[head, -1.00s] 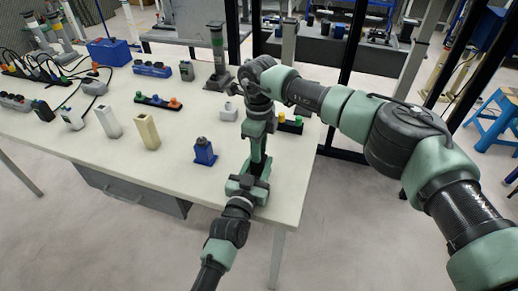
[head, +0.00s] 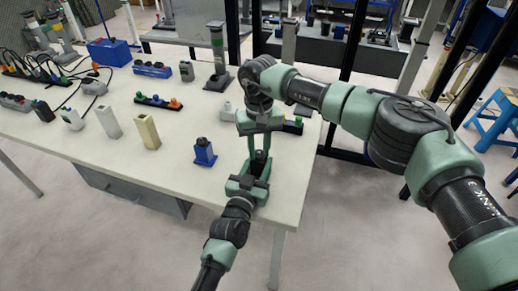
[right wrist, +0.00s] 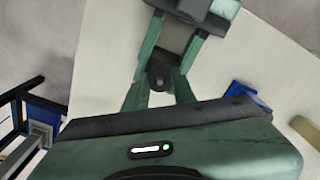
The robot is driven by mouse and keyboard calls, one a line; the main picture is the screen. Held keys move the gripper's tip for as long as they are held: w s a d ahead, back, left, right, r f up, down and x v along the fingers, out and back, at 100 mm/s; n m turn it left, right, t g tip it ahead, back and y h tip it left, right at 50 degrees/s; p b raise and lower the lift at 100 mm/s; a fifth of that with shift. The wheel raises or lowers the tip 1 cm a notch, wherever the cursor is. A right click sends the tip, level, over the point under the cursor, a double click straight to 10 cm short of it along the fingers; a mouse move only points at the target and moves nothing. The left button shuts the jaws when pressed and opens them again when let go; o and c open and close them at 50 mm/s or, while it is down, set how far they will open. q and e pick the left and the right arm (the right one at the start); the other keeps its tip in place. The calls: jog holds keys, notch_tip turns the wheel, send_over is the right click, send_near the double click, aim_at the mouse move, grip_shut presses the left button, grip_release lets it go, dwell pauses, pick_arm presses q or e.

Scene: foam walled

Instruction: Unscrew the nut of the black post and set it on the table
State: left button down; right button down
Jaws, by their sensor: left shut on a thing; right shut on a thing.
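My left gripper (head: 257,163) reaches in from the bottom of the head view, over the table's (head: 225,186) right part. It is shut on the dark post (head: 261,157), of which little shows between the fingers. My right gripper (head: 256,148) comes down from above onto the same spot, shut at the post's top. In the right wrist view the right fingers (right wrist: 159,82) close around a small dark round piece, the nut (right wrist: 160,80). The left gripper (right wrist: 166,68) shows just beyond it. The fingers hide most of the nut and post.
A blue post (head: 204,154) with a dark top stands left of my grippers. A cream block (head: 148,132) and a grey block (head: 109,122) stand farther left. A switch strip (head: 158,102) lies behind. The table's front is clear.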

jog(key=shift+w+n, duration=0.15)
jog(key=shift+n, duration=0.95)
jog(key=c, duration=1.1)
grip_release()
jog(key=shift+c, duration=0.2)
jog(key=shift+r, duration=0.1)
